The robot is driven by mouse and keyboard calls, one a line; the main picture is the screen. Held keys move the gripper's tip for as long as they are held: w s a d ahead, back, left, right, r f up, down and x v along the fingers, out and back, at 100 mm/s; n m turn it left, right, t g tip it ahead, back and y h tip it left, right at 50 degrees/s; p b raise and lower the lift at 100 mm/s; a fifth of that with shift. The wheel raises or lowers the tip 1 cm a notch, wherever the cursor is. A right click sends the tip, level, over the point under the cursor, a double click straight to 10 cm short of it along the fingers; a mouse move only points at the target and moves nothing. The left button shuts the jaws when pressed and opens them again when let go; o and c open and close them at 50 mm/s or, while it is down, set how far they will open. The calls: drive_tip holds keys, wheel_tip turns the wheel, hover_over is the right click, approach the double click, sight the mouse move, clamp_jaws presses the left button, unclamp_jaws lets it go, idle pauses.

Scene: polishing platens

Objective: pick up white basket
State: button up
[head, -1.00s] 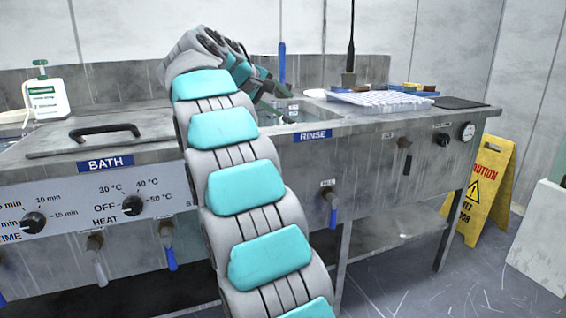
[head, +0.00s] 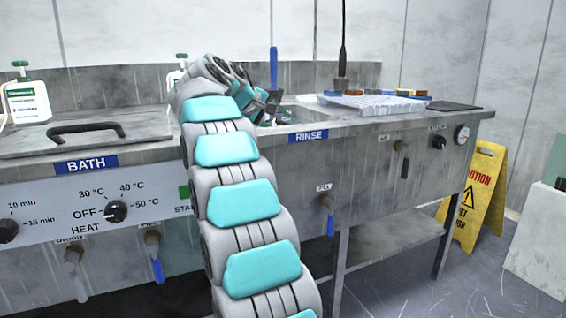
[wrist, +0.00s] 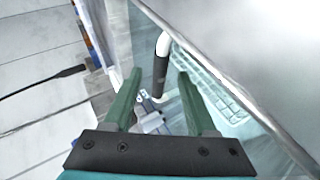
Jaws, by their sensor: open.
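In the wrist view, a white bent rod with a black grip (wrist: 161,68) stands up between and just beyond the green fingers of my gripper (wrist: 159,78). White mesh (wrist: 205,88), which looks like part of the white basket, shows lower down to the right inside the tank. I cannot clearly see how rod and mesh join. The fingers are spread, one on each side of the grip, with nothing clamped. In the head view my gripper (head: 280,113) is at the RINSE tank opening, partly hidden by my wrist; the basket is hidden there.
A white gridded rack (head: 375,104) lies on the drainboard right of the tank, with small coloured blocks behind it. The bath lid (head: 85,135) and a white bottle (head: 28,100) are at left. A yellow caution sign (head: 475,200) stands right of the bench.

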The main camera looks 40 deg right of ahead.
drive_tip(key=x, duration=0.3)
drive_tip(key=shift+a+r, duration=0.1)
clamp_jaws()
idle(1.3)
